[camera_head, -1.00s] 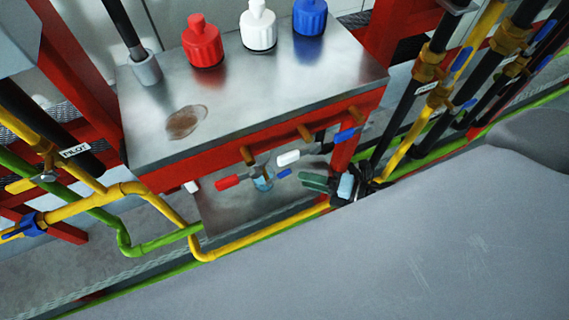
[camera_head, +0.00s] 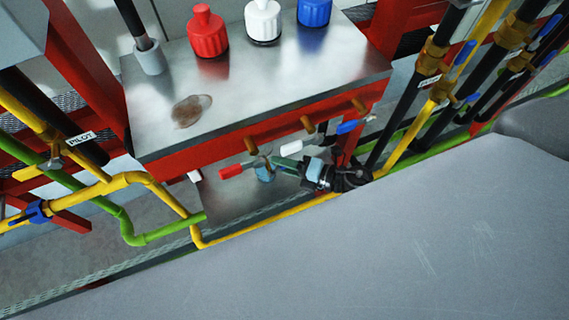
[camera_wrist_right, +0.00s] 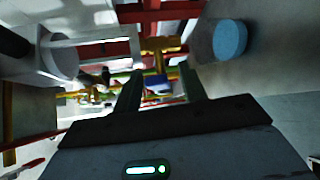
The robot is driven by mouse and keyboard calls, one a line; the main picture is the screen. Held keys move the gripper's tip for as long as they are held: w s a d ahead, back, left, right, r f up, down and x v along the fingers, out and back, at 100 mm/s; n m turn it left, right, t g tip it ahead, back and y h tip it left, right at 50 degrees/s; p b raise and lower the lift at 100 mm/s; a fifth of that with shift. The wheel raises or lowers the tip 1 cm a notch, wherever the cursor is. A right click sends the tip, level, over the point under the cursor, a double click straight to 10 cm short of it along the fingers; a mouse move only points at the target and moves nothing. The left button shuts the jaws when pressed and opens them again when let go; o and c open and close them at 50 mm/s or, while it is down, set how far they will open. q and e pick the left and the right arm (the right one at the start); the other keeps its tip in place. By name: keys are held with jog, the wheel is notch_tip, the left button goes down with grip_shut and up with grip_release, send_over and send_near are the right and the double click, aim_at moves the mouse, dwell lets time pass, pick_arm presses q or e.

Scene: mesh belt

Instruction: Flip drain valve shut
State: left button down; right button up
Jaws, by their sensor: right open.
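Brass valves with a red lever (camera_head: 231,171), a white lever (camera_head: 291,147) and a blue lever (camera_head: 349,127) hang under the front of a metal-topped bench. No label shows which one is the drain valve. My right gripper (camera_head: 279,163) is under the bench front, between the red and white levers. In the right wrist view its two dark fingers (camera_wrist_right: 160,92) are apart. A blue handle (camera_wrist_right: 158,83) below a brass fitting (camera_wrist_right: 160,45) appears between them, and I cannot tell whether they touch it. My left gripper is not in view.
Yellow and green pipes (camera_head: 125,205) run at the left and along the bench foot. Black and yellow pipes with blue-handled valves (camera_head: 432,60) rise at the right. A round blue-faced object (camera_wrist_right: 229,40) shows in the wrist view.

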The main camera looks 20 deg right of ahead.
grip_shut()
jog(key=f+m+y+b, duration=0.1)
jog(key=b, duration=0.3)
jog(key=shift+s+f+m+t, duration=0.1)
jog(key=shift+f+m+t, duration=0.15)
jog(key=shift+m+t, duration=0.05)
jog(key=shift+y+b, duration=0.3)
jog(key=shift+b, duration=0.45)
jog(key=shift+r+m+t, duration=0.15)
jog(key=shift+m+t, duration=0.15)
grip_release()
